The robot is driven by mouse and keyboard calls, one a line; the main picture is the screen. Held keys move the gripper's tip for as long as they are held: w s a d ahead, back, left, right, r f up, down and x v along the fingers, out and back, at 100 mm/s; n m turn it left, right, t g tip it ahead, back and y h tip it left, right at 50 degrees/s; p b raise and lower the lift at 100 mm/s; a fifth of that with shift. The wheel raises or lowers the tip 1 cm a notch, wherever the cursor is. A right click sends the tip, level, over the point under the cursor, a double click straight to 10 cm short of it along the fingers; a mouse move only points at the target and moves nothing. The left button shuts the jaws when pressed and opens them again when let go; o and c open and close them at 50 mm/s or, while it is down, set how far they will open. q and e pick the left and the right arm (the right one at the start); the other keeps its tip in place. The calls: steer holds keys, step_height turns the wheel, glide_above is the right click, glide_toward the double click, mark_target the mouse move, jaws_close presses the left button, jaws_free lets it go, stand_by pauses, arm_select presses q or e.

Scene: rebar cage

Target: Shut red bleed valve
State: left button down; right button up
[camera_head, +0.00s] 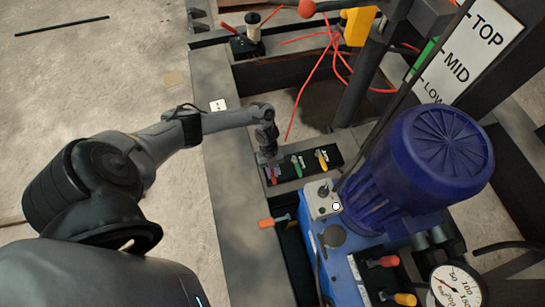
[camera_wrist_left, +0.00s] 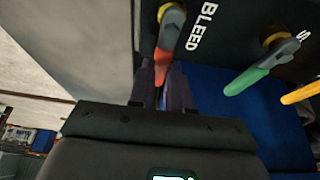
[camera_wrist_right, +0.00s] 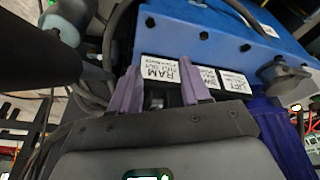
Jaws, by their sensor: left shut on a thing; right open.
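The red bleed valve handle (camera_wrist_left: 164,62) is beside the BLEED label in the left wrist view, its tip between my left fingers. My left gripper (camera_wrist_left: 161,88) is shut on this handle. In the head view my left gripper (camera_head: 268,158) reaches down over the red handle (camera_head: 273,175) at the left end of the black valve panel and partly hides it. My right gripper (camera_wrist_right: 160,92) is open in the right wrist view, with nothing visible between its fingers. It faces a blue unit with white labels, one reading RAM.
A green handle (camera_head: 298,164) and a yellow handle (camera_head: 321,159) stand close beside the red one. A blue motor (camera_head: 432,150) rises to the right. An orange-handled valve (camera_head: 272,221) sits nearer. A pressure gauge (camera_head: 457,288) is at lower right. Red hoses hang behind the panel.

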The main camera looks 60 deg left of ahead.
arm_select(q)
steer(key=c, duration=1)
jaws_free()
steer(key=shift+c, duration=0.2)
steer(key=p+v, duration=0.4)
steer(key=v, duration=0.7)
steer(key=shift+s+f, duration=0.1)
steer(key=shift+s, duration=0.05)
